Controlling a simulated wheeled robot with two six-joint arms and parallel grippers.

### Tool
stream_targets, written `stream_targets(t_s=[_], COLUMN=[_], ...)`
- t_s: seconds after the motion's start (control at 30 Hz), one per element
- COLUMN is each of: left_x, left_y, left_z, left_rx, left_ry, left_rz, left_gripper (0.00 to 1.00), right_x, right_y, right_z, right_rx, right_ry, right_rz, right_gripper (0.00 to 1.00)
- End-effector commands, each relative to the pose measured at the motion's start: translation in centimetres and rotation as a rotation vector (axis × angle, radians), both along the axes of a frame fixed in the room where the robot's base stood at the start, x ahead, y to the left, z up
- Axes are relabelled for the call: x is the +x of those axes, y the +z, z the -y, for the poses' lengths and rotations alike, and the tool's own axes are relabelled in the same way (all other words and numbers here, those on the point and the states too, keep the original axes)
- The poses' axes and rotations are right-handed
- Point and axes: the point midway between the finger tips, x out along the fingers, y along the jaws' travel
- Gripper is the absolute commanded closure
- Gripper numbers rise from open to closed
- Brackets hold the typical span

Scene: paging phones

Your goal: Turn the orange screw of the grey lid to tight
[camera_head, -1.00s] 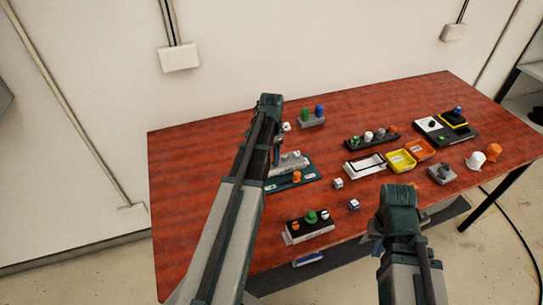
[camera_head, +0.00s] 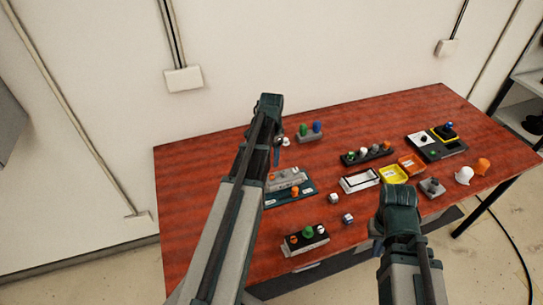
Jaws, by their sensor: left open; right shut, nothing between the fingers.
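A grey, flat piece that looks like the grey lid (camera_head: 283,182) lies on a dark teal base (camera_head: 275,203) left of the table's middle. A small orange knob, which looks like the orange screw (camera_head: 295,190), stands at its front right. Its slot and how tight it sits are too small to tell. My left arm crosses in front of the base's left side. My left gripper (camera_head: 276,148) is open and empty, beyond the lid and above the table. My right gripper (camera_head: 377,232) is shut and empty above the front right; its fingers are mostly hidden by its wrist.
A black block (camera_head: 308,245) with coloured knobs stands at the front, near small cubes (camera_head: 333,197). A peg block (camera_head: 310,138) stands behind. The table's left part is clear.

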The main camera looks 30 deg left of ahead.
Motion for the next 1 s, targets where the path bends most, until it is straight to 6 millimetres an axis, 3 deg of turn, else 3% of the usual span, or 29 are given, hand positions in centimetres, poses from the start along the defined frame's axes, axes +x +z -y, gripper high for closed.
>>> stream_targets(t_s=[0.03, 0.1, 0.3, 0.9, 1.0], left_x=[0.0, 0.0, 0.0, 0.0, -0.3], left_y=[1.6, 2.6, 4.4, 4.5, 4.0], left_z=[0.0, 0.0, 0.0, 0.0, 1.4], left_rx=[0.0, 0.0, 0.0, 0.0, 0.001], left_ry=[0.0, 0.0, 0.0, 0.0, 0.0], left_rz=[0.0, 0.0, 0.0, 0.0, -0.003], left_gripper=[0.44, 0.44, 0.44, 0.44, 0.44], right_x=[0.0, 0.0, 0.0, 0.0, 0.0], right_y=[1.6, 2.6, 4.4, 4.5, 4.0], right_z=[0.0, 0.0, 0.0, 0.0, 0.0], right_rx=[0.0, 0.001, 0.002, 0.002, 0.002], right_ry=[-0.001, -0.003, -0.008, -0.009, -0.009], right_rz=[0.0, 0.0, 0.0, 0.0, 0.0], right_gripper=[1.0, 1.0, 1.0, 1.0, 1.0])
